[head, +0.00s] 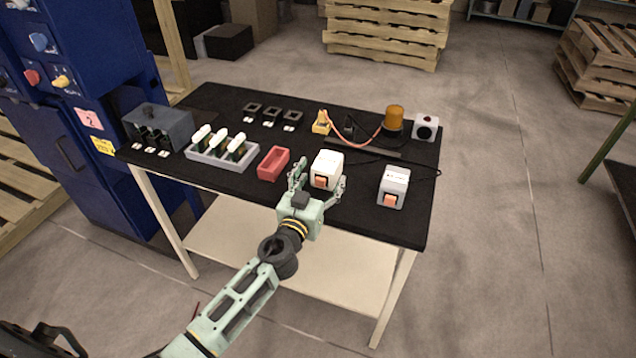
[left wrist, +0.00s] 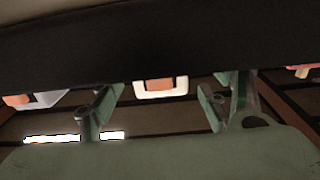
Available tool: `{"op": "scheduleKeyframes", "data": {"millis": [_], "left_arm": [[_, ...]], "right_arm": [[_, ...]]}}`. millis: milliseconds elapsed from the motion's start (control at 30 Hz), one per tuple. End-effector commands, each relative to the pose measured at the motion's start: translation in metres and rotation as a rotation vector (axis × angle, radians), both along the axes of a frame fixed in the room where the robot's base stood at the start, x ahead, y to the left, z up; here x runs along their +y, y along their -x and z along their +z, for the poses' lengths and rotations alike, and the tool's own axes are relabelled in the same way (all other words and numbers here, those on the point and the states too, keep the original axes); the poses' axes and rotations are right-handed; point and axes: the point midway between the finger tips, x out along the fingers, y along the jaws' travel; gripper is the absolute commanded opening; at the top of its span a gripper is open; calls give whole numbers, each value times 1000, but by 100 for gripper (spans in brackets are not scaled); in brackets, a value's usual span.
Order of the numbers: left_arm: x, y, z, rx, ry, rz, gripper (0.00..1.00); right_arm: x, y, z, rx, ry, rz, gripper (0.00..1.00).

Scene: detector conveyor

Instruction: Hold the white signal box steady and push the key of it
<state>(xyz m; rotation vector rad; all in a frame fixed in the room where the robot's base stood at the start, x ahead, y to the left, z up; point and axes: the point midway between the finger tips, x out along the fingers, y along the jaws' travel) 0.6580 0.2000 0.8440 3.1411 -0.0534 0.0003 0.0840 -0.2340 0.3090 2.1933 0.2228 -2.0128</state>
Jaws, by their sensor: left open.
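A cream-white box (head: 328,163) with an orange key (head: 320,181) on its front stands near the table's front edge. A second, greyer white box (head: 395,178) with an orange key (head: 390,199) stands to its right. My left gripper (head: 319,176) is open in front of the cream-white box, its fingers toward the box's left and right sides. In the left wrist view, the box with its orange key (left wrist: 160,85) shows between the open fingers (left wrist: 162,97); the dark table edge hides part of it. I cannot tell whether a finger touches it. My right gripper is not in view.
A red tray (head: 273,154) sits just left of the gripper, and a grey tray (head: 212,158) with several white-green parts is farther left. The table's front right (head: 345,222) is clear.

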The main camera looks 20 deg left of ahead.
Motion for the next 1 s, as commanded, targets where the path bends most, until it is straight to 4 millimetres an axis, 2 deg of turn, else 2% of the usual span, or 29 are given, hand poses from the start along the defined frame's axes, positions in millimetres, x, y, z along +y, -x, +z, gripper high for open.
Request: {"op": "scheduleKeyframes", "data": {"millis": [167, 800, 1000], "left_arm": [[0, 0, 0, 0, 0, 0, 69], [0, 1, 0, 0, 0, 0, 13], [0, 1, 0, 0, 0, 0, 13]], "right_arm": [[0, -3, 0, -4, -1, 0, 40], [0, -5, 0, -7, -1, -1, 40], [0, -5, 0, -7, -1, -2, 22]]}}
